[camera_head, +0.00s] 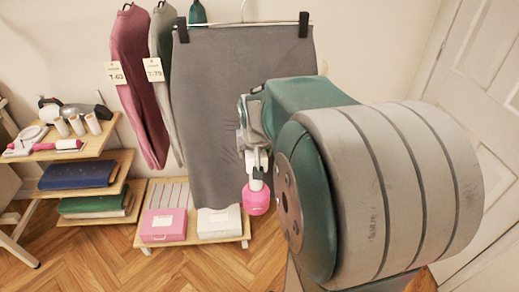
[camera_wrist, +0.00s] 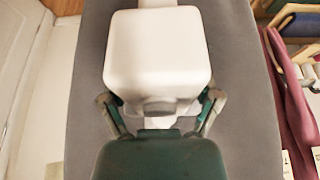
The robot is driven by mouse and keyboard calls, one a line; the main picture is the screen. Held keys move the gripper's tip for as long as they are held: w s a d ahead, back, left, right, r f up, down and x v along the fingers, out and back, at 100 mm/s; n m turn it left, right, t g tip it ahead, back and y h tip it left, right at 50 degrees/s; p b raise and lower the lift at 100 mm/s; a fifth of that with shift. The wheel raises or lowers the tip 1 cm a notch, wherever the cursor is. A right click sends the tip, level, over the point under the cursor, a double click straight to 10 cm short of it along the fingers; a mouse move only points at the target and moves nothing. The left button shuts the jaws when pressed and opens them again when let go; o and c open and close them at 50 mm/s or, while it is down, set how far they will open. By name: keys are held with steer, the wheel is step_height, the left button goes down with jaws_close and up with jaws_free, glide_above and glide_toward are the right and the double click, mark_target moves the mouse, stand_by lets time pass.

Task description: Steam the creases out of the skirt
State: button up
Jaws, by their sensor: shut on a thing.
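The grey skirt (camera_head: 215,95) hangs by two dark clips from a hanger against the wall. Its lower part looks slightly wavy near the hem. In the wrist view the skirt (camera_wrist: 90,110) fills most of the background. My gripper (camera_wrist: 160,108) is shut on a white, rounded handheld thing, apparently the steamer (camera_wrist: 157,50), in front of the skirt. In the head view my gripper (camera_head: 254,140) is partly hidden by my arm, at the skirt's right edge. A pink rounded part of the steamer (camera_head: 257,198) hangs below it. I cannot tell whether the steamer touches the cloth.
Pink (camera_head: 138,80) and light grey (camera_head: 160,50) tagged garments hang left of the skirt. A low wooden platform below holds a pink box (camera_head: 163,225) and a white box (camera_head: 219,222). Stepped shelves (camera_head: 95,165) with small items stand left. A white door (camera_head: 485,70) is at right.

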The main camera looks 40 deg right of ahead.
steer(key=w+a+f, duration=0.2)
steer(key=a+f, duration=0.1)
steer(key=a, duration=0.1)
steer(key=shift+w+f, duration=0.3)
steer(key=shift+w, duration=0.1)
stand_by(0.5)
steer(key=shift+d, duration=0.1)
stand_by(1.5)
steer(key=s+d+f, duration=0.5)
steer(key=s+d, duration=0.1)
steer(key=d, duration=0.4)
steer(key=shift+s+f, duration=0.25)
steer(key=shift+s, duration=0.15)
stand_by(1.4)
stand_by(1.6)
